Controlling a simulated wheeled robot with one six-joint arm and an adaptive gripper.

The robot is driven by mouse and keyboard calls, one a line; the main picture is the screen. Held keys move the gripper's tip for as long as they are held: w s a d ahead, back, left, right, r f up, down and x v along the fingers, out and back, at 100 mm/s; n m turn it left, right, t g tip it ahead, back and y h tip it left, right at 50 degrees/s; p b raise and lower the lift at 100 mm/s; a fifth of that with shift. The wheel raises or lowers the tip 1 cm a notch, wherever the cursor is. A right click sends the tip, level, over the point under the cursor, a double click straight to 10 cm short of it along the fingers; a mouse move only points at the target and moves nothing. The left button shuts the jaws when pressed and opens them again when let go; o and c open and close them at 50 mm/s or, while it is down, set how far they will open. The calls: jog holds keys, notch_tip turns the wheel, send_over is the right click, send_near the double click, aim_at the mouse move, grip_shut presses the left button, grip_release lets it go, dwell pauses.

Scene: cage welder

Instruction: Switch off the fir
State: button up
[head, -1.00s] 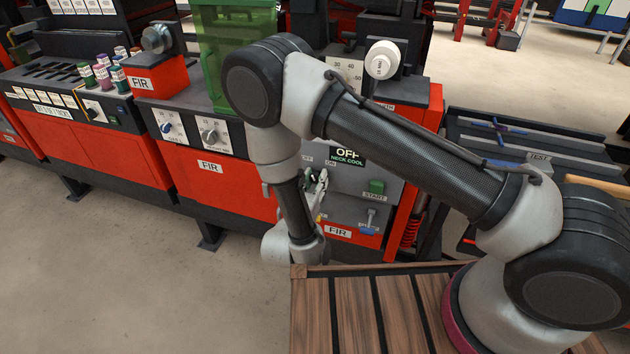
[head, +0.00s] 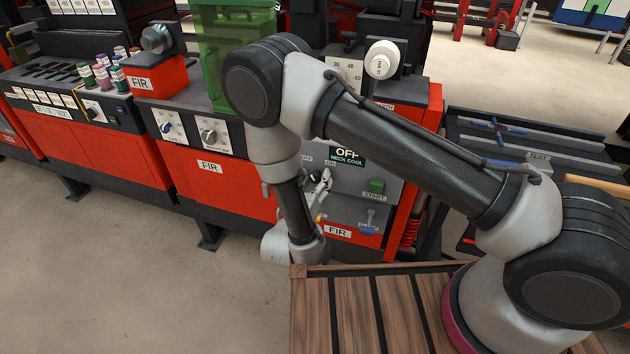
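The red and black machine labelled FIR (head: 209,167) fills the middle of the head view. Its grey control panel (head: 345,180) carries a small display (head: 348,156) that reads OFF, NECK COOL. A green START button (head: 376,186) sits at the panel's right. Below it is a small lever with a blue part (head: 369,222), beside a FIR label. My gripper (head: 321,186) is at the left part of the grey panel, near the small ON lettering, partly behind my forearm. Its fingers are small and partly hidden, so I cannot tell their opening or whether they touch anything.
Two dials (head: 190,133) sit on a white plate at the left. A green transparent guard (head: 235,50) stands above. A wooden slatted top (head: 350,310) is in front, close under my arm. Bare floor (head: 110,270) lies at the left. A dark bench (head: 540,150) stands at the right.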

aim_at(315, 175)
notch_tip(315, 175, up, 10)
jog(key=shift+r, duration=0.1)
dwell(0.5)
dwell(0.4)
